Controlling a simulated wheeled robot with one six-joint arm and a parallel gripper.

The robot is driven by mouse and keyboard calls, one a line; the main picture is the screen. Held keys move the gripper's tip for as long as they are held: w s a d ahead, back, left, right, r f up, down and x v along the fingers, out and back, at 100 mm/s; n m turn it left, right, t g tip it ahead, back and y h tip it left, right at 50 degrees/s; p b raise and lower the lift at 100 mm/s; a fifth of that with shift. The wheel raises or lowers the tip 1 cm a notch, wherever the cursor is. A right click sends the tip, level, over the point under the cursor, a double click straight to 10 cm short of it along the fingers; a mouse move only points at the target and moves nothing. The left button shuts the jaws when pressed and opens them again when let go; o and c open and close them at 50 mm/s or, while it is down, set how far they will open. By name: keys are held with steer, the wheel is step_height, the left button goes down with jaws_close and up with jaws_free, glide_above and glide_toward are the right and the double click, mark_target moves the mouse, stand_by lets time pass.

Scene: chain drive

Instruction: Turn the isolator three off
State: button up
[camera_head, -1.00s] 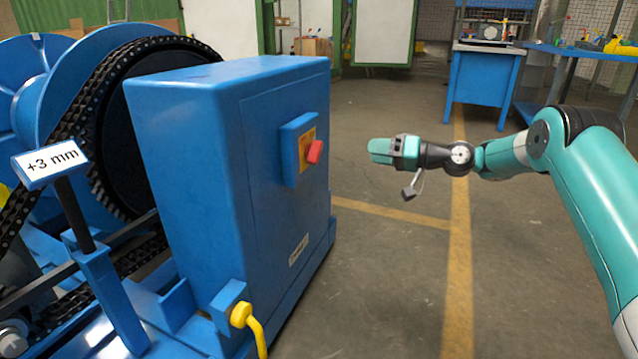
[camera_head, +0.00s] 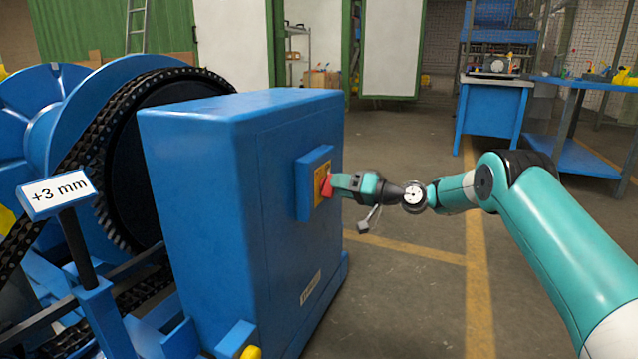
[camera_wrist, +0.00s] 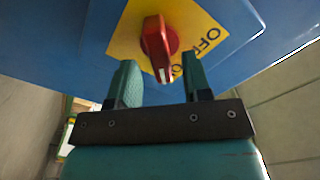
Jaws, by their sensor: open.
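The isolator is a red rotary knob (camera_wrist: 158,45) on a yellow plate (camera_wrist: 192,22) with "OFF" lettering, in the wrist view. In the head view the red knob (camera_head: 326,186) sits on a blue box on the side of the blue cabinet (camera_head: 290,190). My gripper (camera_head: 338,186) is at the knob from the right. In the wrist view my gripper (camera_wrist: 160,82) is open, its two teal fingers on either side of the knob's lower end. I cannot tell whether either finger touches the knob. The knob's white mark points down toward my gripper.
A chain wheel (camera_head: 120,150) stands left of the cabinet, with a "+3 mm" sign (camera_head: 55,193) in front. A yellow part (camera_head: 250,352) is at the cabinet's lower front. The floor to the right is clear up to the blue benches (camera_head: 492,110).

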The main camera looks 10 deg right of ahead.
steer(key=shift+x, duration=1.05)
steer(key=shift+a, duration=0.1)
jaws_close()
